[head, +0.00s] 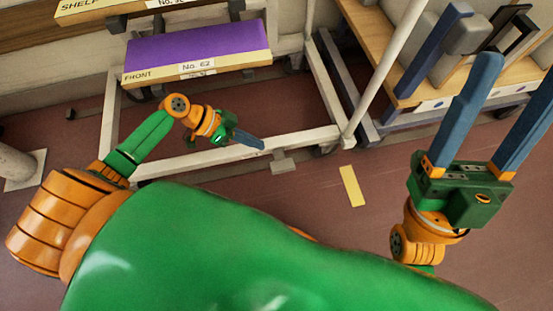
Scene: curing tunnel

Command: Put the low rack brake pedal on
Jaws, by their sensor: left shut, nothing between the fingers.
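The low rack (240,140) is a pale metal frame, its bottom bar near the floor. A small light grey pedal plate (283,162) sticks out from that bar on the near side; I take it for the brake pedal. I cannot tell whether it is up or pressed down. My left gripper (259,144) is shut and empty, low by the bottom bar, its blue fingertips just left of and above the pedal in the picture. I see a small gap between them. My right gripper (518,85) is open and empty at the right, fingers wide apart.
A shelf with a purple top (195,52) and a "No. 62" label is above my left gripper. A wooden-topped cart (400,80) with grey blocks stands at the right, behind my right gripper. Yellow tape (352,186) lies on clear red floor. A post base (22,170) is at left.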

